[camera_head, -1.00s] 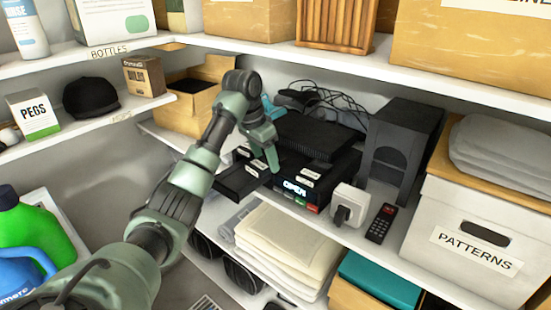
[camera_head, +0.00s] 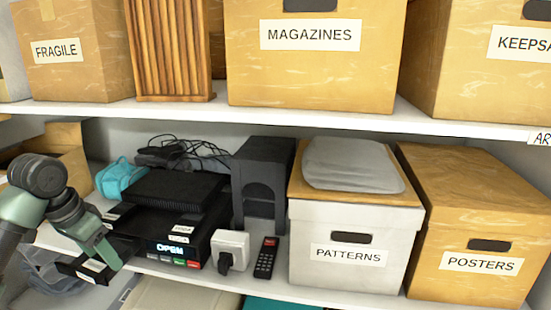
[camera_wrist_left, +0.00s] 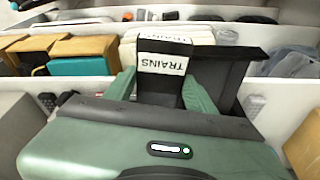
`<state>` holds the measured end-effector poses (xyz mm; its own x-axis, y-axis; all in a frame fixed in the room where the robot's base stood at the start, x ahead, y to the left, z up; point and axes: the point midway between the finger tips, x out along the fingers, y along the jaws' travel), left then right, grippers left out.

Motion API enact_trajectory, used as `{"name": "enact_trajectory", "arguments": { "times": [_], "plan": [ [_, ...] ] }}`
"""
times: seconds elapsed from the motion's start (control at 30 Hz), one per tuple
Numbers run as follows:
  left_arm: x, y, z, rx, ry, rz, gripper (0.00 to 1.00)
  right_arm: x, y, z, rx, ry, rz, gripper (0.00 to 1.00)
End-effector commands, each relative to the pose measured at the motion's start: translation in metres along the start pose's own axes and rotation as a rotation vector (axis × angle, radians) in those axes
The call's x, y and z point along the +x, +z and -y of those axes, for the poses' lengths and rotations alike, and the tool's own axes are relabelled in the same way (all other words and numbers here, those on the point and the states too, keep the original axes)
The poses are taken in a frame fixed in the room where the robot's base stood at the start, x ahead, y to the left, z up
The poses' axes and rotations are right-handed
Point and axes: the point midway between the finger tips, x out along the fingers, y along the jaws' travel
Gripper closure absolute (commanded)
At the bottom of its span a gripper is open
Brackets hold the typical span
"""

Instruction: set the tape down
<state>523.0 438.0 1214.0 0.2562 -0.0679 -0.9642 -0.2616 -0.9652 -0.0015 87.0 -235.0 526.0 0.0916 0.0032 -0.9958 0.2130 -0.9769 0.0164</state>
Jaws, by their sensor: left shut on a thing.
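My left gripper (camera_head: 101,256) is shut on a black tape (camera_head: 78,269) with a white label, at the lower left of the head view. In the left wrist view the tape (camera_wrist_left: 160,88) stands between the fingers of the gripper (camera_wrist_left: 160,92), and its label reads TRAINS. The held tape is in front of the left part of the black video player (camera_head: 212,232), whose display reads OPEN. Whether the tape touches anything below cannot be told. My right gripper is not in view.
Another labelled tape (camera_head: 118,211) lies left of the player. A teal item (camera_head: 119,178) and cables (camera_head: 190,148) lie behind. A white plug box (camera_head: 230,245), a remote (camera_head: 265,258), a black speaker-like box (camera_head: 262,180) and the PATTERNS box (camera_head: 352,232) stand to the right.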

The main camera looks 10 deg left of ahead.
Motion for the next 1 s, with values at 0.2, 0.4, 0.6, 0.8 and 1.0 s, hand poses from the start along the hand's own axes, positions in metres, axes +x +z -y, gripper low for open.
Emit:
{"name": "enact_trajectory", "arguments": {
  "times": [0.2, 0.4, 0.6, 0.8, 1.0],
  "plan": [
    [0.034, -0.011, -0.055, -0.049, -0.031, 0.005, 0.89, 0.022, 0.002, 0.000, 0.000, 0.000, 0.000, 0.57],
    [0.075, -0.011, -0.133, -0.122, -0.061, 0.003, 0.89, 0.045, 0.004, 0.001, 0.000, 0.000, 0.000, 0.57],
    [0.108, 0.006, -0.203, -0.190, -0.071, -0.004, 0.89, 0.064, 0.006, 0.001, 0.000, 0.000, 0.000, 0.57],
    [0.126, 0.025, -0.244, -0.237, -0.070, -0.004, 0.89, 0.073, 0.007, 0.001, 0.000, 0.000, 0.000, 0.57],
    [0.130, 0.031, -0.256, -0.255, -0.068, -0.003, 0.89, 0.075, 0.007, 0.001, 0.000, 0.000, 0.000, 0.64]
  ]
}}
